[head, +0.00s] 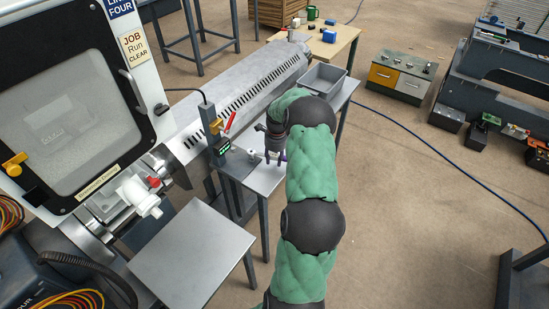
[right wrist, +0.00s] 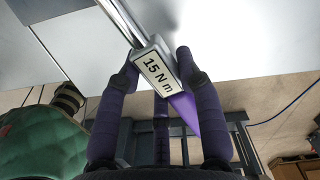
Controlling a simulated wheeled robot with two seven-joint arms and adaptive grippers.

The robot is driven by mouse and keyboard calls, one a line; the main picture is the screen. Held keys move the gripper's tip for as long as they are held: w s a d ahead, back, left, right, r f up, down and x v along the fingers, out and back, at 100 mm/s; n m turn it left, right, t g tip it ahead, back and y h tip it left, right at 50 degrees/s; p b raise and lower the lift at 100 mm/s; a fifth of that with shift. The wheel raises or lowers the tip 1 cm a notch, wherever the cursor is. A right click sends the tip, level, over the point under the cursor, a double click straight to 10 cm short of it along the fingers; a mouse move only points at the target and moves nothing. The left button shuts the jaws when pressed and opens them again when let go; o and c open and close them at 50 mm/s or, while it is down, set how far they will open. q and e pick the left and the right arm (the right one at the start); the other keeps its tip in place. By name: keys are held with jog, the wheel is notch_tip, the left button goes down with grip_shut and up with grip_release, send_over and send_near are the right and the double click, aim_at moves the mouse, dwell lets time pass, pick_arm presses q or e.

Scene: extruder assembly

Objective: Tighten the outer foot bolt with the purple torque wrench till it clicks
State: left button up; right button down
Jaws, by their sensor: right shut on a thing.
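My right gripper (head: 274,156) is over the small grey table beside the machine. In the right wrist view its dark fingers (right wrist: 157,68) are shut on the torque wrench (right wrist: 184,112), around a block labelled "15 N m". The wrench has a purple handle end and a silver shaft that runs up and left over a pale surface, out of the frame. In the head view only small bits of the wrench show by the fingers. I cannot make out the outer foot bolt or whether the wrench touches it. My left gripper is not in view.
A post with a green display (head: 223,146) and a red-handled lever (head: 230,122) stand at the small table's left edge. A grey bin (head: 323,78) is behind my right arm. An empty grey table (head: 190,255) is in front. The large machine (head: 75,100) fills the left.

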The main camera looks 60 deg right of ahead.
jog(key=shift+r+p, duration=0.45)
jog(key=shift+r, duration=0.15)
